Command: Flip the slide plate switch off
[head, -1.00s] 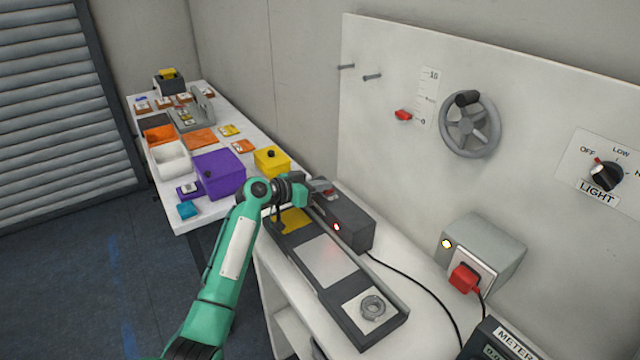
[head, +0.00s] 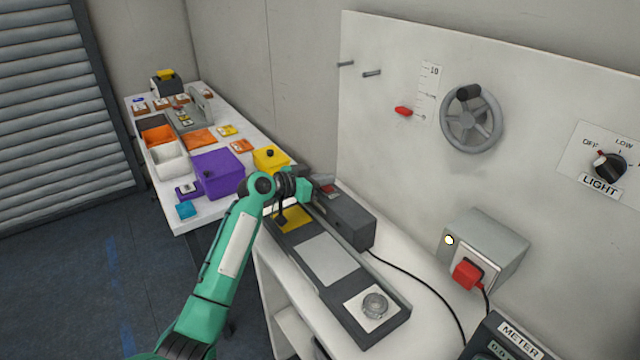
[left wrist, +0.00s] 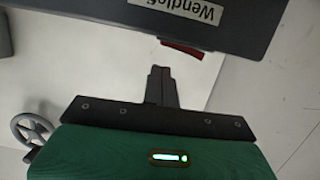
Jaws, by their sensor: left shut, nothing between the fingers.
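The slide plate unit is a dark box (head: 345,218) beside a long dark track (head: 330,288) on the white bench. A red rocker switch (head: 327,189) sits at the box's far end, partly hidden by my arm. No red light shows on the box now. My left gripper (head: 304,190) is at that far end, close to the switch. In the left wrist view its fingers (left wrist: 160,72) are shut and empty, with a small gap seeming to lie between them and the red rocker (left wrist: 182,48). Contact is hard to judge. My right gripper is not in view.
The track holds a yellow plate, a grey plate (head: 325,259) and a metal ring (head: 375,304). A grey socket box (head: 500,245) with a red plug stands at right, a black cable in front. A purple box (head: 220,172) and a yellow box (head: 270,158) stand behind my arm.

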